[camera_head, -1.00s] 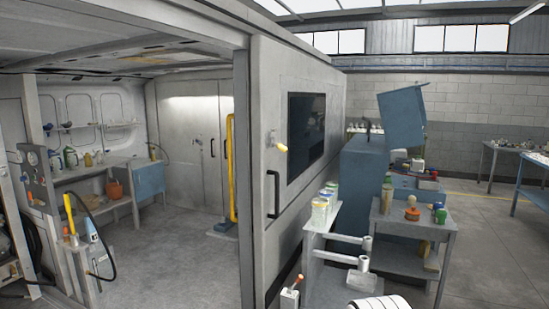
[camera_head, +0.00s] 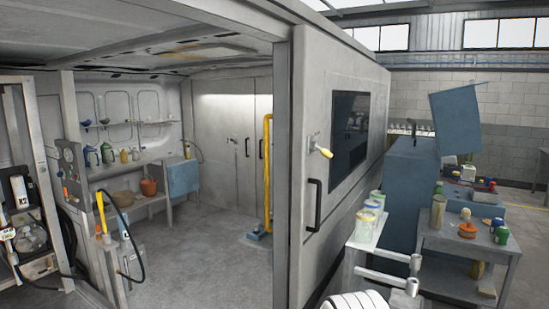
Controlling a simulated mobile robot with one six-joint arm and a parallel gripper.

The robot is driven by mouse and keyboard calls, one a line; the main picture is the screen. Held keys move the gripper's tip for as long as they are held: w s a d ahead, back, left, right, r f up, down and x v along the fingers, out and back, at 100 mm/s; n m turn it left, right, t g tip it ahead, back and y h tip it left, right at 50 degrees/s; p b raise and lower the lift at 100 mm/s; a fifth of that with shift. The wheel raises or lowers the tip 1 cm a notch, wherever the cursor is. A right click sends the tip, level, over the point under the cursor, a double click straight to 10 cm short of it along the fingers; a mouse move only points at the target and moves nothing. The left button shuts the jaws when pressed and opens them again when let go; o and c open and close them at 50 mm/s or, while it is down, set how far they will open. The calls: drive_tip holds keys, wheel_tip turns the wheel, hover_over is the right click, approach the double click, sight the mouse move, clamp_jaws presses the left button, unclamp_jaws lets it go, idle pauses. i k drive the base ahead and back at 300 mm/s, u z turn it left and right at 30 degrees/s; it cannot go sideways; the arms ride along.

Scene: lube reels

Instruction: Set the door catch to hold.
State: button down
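A grey sliding-type door (camera_head: 345,205) with a dark window (camera_head: 350,133) stands at the right side of the van-like bay's opening. A small lever with a yellow knob (camera_head: 325,152) sits on a pale plate on the door, above the black pull handle (camera_head: 314,205). It looks like the door catch; its knob points right and slightly down. I cannot read any hold marking on it. A white ribbed rounded part at the bottom, likely my arm, is apart from the lever in the picture.
Inside the bay are a yellow upright bar (camera_head: 267,165), a workbench and hose reels. The bay floor (camera_head: 195,260) is mostly clear.

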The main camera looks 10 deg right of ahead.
sight(327, 153)
drive_tip(key=u, duration=0.1)
drive_tip(key=i, duration=1.05)
drive_tip(key=z, duration=0.55)
drive_tip(key=i, duration=0.5)
drive_tip(key=z, duration=0.3)
